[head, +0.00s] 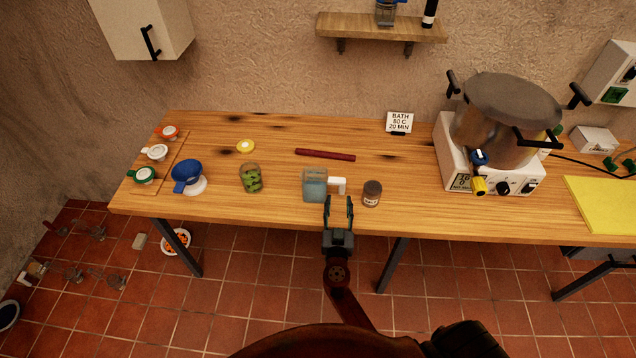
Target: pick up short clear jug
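The short clear jug (315,186) stands upright near the front edge of the wooden table, left of a small dark jar. It looks pale blue and see-through, with a white handle (338,185) on its right side. My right gripper (339,202) is open and empty at the table's front edge. Its two fingers point toward the handle, one on either side of it in the picture. I cannot tell whether they touch the jug. My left gripper is not in view.
A dark-lidded jar (372,193) stands close right of the gripper. A jar with green contents (251,178) is to the left. A dark red bar (325,155) lies behind the jug. A large pot (495,130) sits on a white heater to the right.

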